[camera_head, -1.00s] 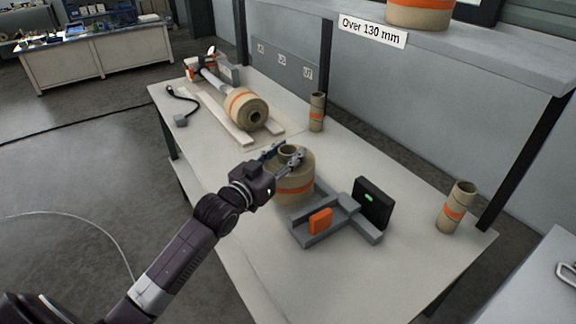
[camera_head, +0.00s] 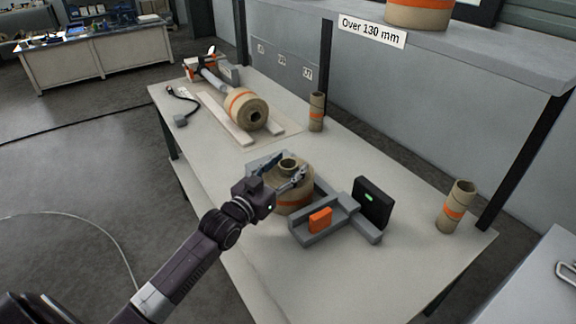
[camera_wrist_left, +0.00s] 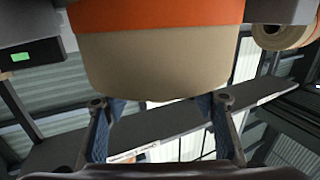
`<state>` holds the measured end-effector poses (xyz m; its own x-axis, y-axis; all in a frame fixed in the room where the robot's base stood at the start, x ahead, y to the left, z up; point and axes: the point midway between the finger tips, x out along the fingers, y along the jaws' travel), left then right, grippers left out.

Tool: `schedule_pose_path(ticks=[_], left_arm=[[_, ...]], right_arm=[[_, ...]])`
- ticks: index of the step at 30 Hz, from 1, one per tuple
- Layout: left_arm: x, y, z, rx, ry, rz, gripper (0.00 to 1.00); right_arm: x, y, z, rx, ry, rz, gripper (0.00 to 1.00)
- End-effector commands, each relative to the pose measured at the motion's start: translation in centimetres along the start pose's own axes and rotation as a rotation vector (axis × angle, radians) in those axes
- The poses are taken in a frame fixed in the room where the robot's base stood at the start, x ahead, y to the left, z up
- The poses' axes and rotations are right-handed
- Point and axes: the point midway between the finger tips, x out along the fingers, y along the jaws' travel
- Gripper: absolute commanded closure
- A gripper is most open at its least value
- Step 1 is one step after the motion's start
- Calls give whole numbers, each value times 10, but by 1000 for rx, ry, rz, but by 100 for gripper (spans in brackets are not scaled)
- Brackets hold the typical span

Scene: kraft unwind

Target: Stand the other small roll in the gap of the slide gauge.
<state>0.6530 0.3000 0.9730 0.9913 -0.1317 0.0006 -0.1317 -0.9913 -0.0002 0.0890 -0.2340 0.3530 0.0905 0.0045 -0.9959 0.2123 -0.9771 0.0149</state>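The slide gauge (camera_head: 335,228) is a grey frame with an orange tab and a black box with a green display (camera_head: 372,203). A tan small roll (camera_head: 292,203) with an orange band and hollow core stands upright between its grey far end and the orange-tab part. I cannot tell whether its base touches down. My left gripper (camera_head: 283,171) reaches over it from the left, with its fingers closed on opposite sides of its upper part. In the left wrist view the roll (camera_wrist_left: 155,60) fills the upper middle, between the fingers. My right gripper is not in view.
A larger roll (camera_head: 242,105) lies on a spindle over pale boards at the back. A narrow banded tube (camera_head: 316,112) stands behind the gauge, another (camera_head: 456,207) at right. A roll (camera_head: 418,12) sits on the shelf. The front table area is clear.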

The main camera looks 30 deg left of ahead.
Motion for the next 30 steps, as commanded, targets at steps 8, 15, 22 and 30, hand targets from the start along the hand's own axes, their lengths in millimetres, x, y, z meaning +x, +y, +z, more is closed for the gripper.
schedule_pose_path(ticks=[8, 15, 22, 30], left_arm=[[0, 0, -2, 0, 0, 0, 46], [-23, 0, 0, 2, -3, 0, 46], [-68, 0, 1, 1, -4, 0, 46], [-107, 0, 0, 0, -2, 0, 46]], right_arm=[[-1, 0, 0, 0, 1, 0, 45], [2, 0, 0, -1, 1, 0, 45], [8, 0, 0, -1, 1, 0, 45], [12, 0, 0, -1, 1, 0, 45]])
